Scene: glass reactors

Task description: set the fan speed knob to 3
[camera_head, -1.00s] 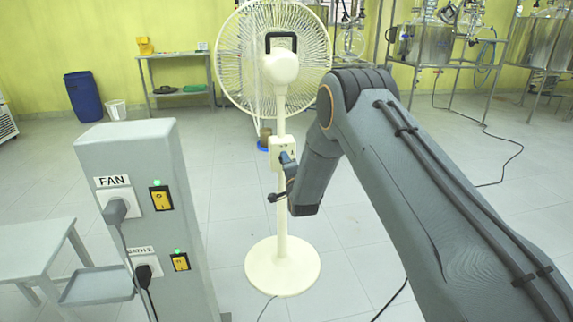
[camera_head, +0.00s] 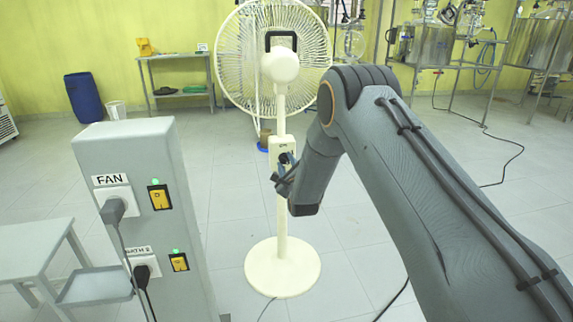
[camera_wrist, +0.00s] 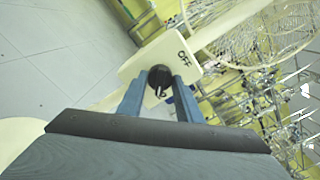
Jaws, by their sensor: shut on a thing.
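The white pedestal fan (camera_head: 282,225) stands upright with its control box (camera_head: 281,148) on the pole, partly hidden by my gripper. In the wrist view the white control panel (camera_wrist: 142,64) lies tilted, with "OFF" printed at its upper right. The round black fan speed knob (camera_wrist: 160,76) is between the two blue fingers, with a small pale mark at its lower edge. My gripper (camera_wrist: 158,80) is shut on the knob; it also shows at the control box in the head view (camera_head: 284,174). Speed numbers are not readable.
A grey post (camera_head: 130,150) stands at the left with a "FAN" plug and yellow switches. A grey table (camera_head: 35,245) is beside it. A blue drum (camera_head: 82,97) and glass reactors (camera_head: 425,42) are behind. The floor around the fan base is mostly clear.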

